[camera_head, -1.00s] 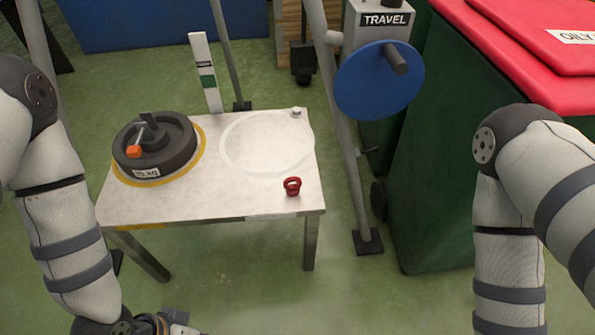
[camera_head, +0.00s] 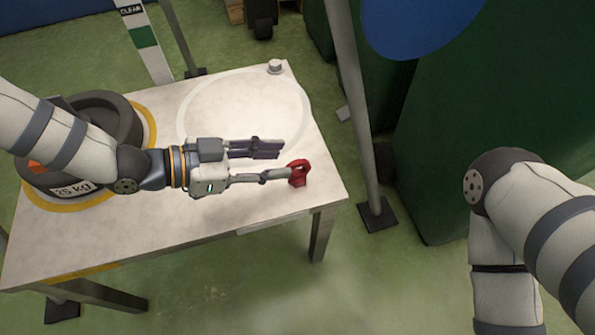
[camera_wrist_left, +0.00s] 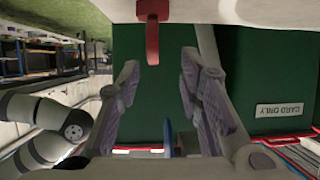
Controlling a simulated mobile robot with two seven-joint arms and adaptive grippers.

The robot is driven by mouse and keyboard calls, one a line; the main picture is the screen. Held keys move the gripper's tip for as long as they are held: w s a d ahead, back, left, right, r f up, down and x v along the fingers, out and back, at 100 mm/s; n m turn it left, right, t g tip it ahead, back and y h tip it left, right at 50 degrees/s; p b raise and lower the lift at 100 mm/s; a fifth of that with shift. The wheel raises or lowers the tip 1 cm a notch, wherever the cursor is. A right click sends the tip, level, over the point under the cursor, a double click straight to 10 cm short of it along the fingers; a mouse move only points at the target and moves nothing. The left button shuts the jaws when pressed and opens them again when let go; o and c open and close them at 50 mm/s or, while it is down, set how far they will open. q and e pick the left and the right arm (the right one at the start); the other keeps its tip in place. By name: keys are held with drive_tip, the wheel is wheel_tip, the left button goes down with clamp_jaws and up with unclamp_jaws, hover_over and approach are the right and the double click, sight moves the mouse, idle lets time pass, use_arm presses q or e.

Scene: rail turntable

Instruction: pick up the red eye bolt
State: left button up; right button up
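The red eye bolt (camera_head: 298,174) stands upright on the white table near its right front corner. My left gripper (camera_head: 284,160) reaches over the table from the left, with its fingertips close to the bolt. In the left wrist view the picture is upside down, and the eye bolt (camera_wrist_left: 153,30) shows at the top, ahead of the open fingers (camera_wrist_left: 160,68) and sideways between them. The fingers are spread apart with nothing between them. In the head view one finger appears to overlap or lie beside the ring; contact cannot be told. My right gripper is out of view.
A dark 25 kg weight (camera_head: 97,190) sits on the table's left in a yellow ring, partly behind my left arm. A small metal knob (camera_head: 275,67) is at the back corner. A grey post (camera_head: 353,110) and green bin (camera_head: 440,130) stand right of the table (camera_head: 215,222).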

sight(291, 164)
use_arm(q)
drive_tip(key=x, duration=0.5)
drive_tip(key=shift+s+d+f+b, duration=0.2)
drive_tip(key=shift+s+b, duration=0.1)
clamp_jaws()
